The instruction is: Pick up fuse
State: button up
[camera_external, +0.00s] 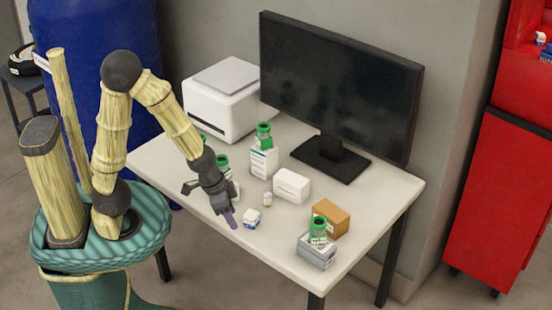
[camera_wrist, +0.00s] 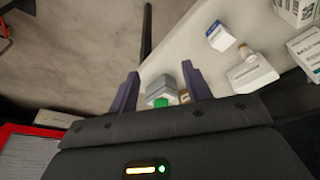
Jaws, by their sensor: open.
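A small pale cylinder (camera_external: 267,200) stands on the table, right of my gripper and in front of a white box; it is the most fuse-like thing, but I cannot tell for sure. In the wrist view it looks like the small pale round shape (camera_wrist: 245,52) beside the white box. My gripper (camera_external: 230,215) hangs near the table's front left edge, apart from the cylinder. In the wrist view its two purple fingers (camera_wrist: 161,84) are spread, with nothing gripped between them.
A small white-blue box (camera_external: 251,218) sits just right of my fingers. A white box (camera_external: 291,186), a brown box (camera_external: 332,216) and a grey box with a green-topped item (camera_external: 316,256) stand on the table (camera_external: 280,252). A monitor (camera_external: 340,85) and printer (camera_external: 221,103) are behind.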

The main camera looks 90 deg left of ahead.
jog(key=w+a+f+n+t+y+p, duration=0.3)
jog(key=w+a+f+n+t+p, duration=0.15)
jog(key=w+a+f+p, duration=0.35)
jog(key=s+a+r+t+y+p, duration=0.1)
jog(key=s+a+y+p, duration=0.1)
jog(key=s+p, duration=0.2)
jog(key=s+a+n+t+y+p, duration=0.1)
jog(key=s+a+y+p, duration=0.1)
jog(key=s+p, duration=0.3)
jog(key=shift+s+a+r, duration=0.25)
jog(key=shift+a+r, duration=0.1)
jog(key=shift+a, duration=0.15)
jog(key=shift+t, duration=0.25)
